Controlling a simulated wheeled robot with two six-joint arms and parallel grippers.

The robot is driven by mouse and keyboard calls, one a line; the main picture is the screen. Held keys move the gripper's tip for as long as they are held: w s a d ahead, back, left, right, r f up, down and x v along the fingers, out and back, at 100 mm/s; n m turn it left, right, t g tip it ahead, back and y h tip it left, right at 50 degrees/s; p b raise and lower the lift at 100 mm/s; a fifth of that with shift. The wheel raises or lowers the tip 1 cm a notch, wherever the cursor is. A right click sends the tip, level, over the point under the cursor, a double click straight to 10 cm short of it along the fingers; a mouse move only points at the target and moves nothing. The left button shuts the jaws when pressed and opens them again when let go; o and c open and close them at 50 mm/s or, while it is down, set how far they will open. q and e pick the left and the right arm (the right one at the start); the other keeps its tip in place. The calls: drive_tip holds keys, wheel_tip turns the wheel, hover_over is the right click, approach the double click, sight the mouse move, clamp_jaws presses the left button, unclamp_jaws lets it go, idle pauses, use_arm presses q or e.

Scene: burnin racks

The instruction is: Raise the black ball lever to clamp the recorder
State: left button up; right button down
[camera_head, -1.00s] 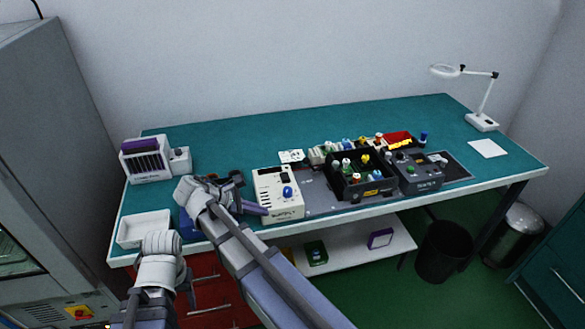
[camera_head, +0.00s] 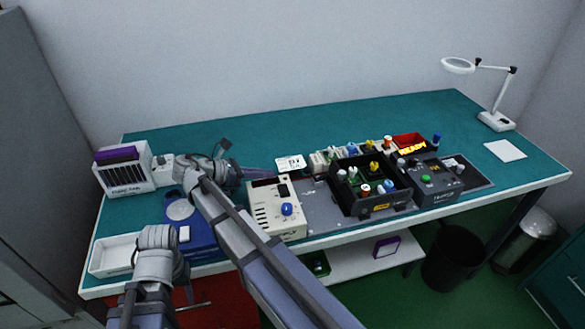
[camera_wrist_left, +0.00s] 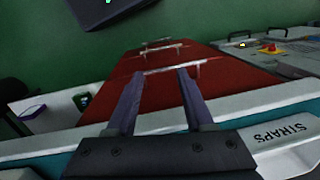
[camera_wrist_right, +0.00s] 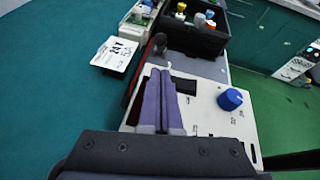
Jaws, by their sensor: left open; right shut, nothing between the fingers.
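A dark ball-ended lever (camera_wrist_right: 158,42) stands just beyond my right fingertips in the right wrist view. My right gripper (camera_wrist_right: 162,75) is shut and empty, apart from the lever as far as I can see. In the head view the right gripper (camera_head: 262,173) reaches behind the cream supply box (camera_head: 270,222), which also shows its blue knob in the right wrist view (camera_wrist_right: 230,99). Which device is the recorder I cannot tell. My left gripper (camera_wrist_left: 158,75) is open and empty, pointing at red drawers (camera_wrist_left: 150,85) by the bench's front edge.
A black box of coloured parts (camera_head: 345,200) and a dark unit (camera_head: 430,191) stand right of the supply. A white tray (camera_head: 92,262), a blue case (camera_head: 199,238) and a white rack (camera_head: 140,185) occupy the left end. The bench's back strip (camera_head: 300,125) is clear.

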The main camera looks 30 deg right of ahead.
drive_tip(key=shift+w, duration=0.1)
drive_tip(key=shift+s+d, duration=0.2)
drive_tip(key=shift+d, duration=0.1)
drive_tip(key=b+x, duration=0.3)
drive_tip(key=x, duration=0.5)
drive_tip(key=shift+w+f+b, duration=0.1)
drive_tip(key=shift+b, duration=0.2)
drive_tip(key=shift+d+f, duration=0.2)
drive_tip(key=shift+d, duration=0.45)
drive_tip(key=shift+r, duration=0.1)
